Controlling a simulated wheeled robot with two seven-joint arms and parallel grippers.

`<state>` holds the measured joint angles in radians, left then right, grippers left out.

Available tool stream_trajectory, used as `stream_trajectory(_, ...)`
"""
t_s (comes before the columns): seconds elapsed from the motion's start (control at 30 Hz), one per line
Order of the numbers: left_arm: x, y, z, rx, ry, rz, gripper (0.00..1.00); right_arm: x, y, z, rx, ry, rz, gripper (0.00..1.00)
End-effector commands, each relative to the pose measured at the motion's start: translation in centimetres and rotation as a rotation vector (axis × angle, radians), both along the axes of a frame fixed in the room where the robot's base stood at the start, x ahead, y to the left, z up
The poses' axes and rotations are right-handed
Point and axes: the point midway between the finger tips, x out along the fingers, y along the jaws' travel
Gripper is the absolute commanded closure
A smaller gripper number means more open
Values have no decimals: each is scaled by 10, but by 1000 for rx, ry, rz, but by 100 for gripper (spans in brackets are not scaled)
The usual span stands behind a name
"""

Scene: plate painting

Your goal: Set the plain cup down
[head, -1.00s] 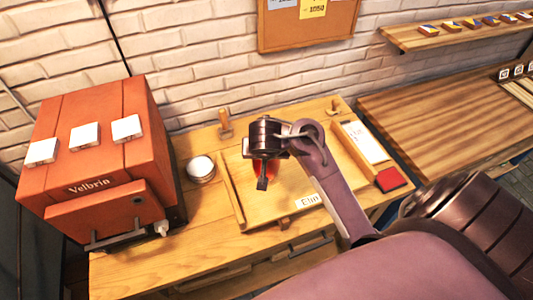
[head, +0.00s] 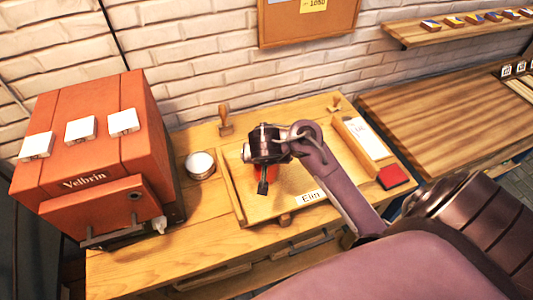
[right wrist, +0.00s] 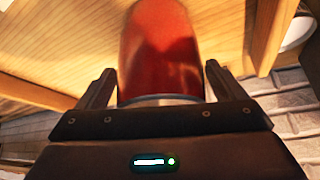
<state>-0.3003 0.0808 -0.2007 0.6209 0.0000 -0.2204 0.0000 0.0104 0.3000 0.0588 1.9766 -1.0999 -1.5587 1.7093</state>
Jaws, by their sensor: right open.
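The red plain cup (head: 272,172) is mostly hidden behind my right gripper (head: 263,187) in the head view. It appears to be over or on the wooden tray (head: 318,178) labelled "Elin". In the right wrist view the cup (right wrist: 160,50) fills the space between the two fingers of my right gripper (right wrist: 158,85). The fingers are open, with a narrow gap visible on each side of the cup. The cup's base and its contact with the tray are hard to make out. My left gripper is not in view.
An orange machine (head: 95,150) marked "Velbrin" stands at the left. A round white-topped container (head: 200,163) sits left of the tray, with a wooden stamp (head: 226,120) behind. A red pad (head: 392,177) and a box with a white card (head: 365,138) are at the right.

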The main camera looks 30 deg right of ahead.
Motion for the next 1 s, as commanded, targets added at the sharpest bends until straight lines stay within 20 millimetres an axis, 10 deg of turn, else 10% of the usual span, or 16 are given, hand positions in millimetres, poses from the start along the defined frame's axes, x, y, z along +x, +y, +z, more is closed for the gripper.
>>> stream_trajectory(1.0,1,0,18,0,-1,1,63,-49,34,108,0,0,0,10)
